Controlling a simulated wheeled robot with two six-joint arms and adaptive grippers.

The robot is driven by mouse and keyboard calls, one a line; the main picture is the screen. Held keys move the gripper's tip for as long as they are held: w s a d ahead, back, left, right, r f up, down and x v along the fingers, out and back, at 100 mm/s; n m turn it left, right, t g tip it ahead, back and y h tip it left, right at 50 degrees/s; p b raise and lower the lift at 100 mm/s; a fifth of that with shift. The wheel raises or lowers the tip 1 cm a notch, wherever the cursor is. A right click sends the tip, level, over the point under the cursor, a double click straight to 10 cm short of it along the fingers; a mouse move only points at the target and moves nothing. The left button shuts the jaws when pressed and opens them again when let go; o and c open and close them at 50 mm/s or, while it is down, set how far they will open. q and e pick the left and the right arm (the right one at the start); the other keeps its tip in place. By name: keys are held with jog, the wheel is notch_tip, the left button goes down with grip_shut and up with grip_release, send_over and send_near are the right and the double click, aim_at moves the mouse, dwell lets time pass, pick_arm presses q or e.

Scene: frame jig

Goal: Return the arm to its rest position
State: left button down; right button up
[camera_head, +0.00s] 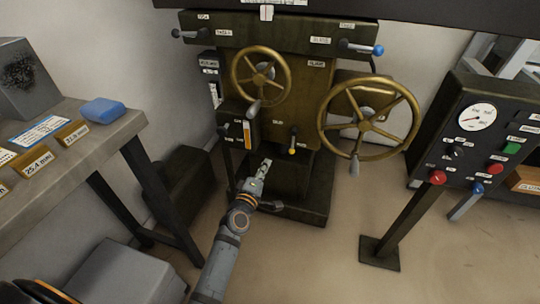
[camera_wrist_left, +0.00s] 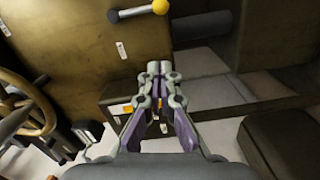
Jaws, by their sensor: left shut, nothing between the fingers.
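My left gripper (camera_head: 264,166) reaches in from the bottom of the head view, in front of the lower part of the dark green and brass machine (camera_head: 300,90). The left wrist view shows its two fingers (camera_wrist_left: 160,68) together, with nothing held between them. The fingertips look apart from the machine, though the exact gap is hard to judge. A small lever with a yellow knob (camera_wrist_left: 160,6) is beyond the fingertips in the wrist view; a yellow-tipped lever (camera_head: 292,150) also shows in the head view. My right gripper is not in view.
The machine carries a small brass handwheel (camera_head: 261,76) and a large one (camera_head: 368,118). A control panel (camera_head: 478,135) on a post stands at right. Floor between machine and panel is clear.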

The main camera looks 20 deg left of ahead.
pick_arm(q)
jog(key=s, duration=0.2)
jog(key=shift+s+a, duration=0.25)
jog(key=shift+s, duration=0.1)
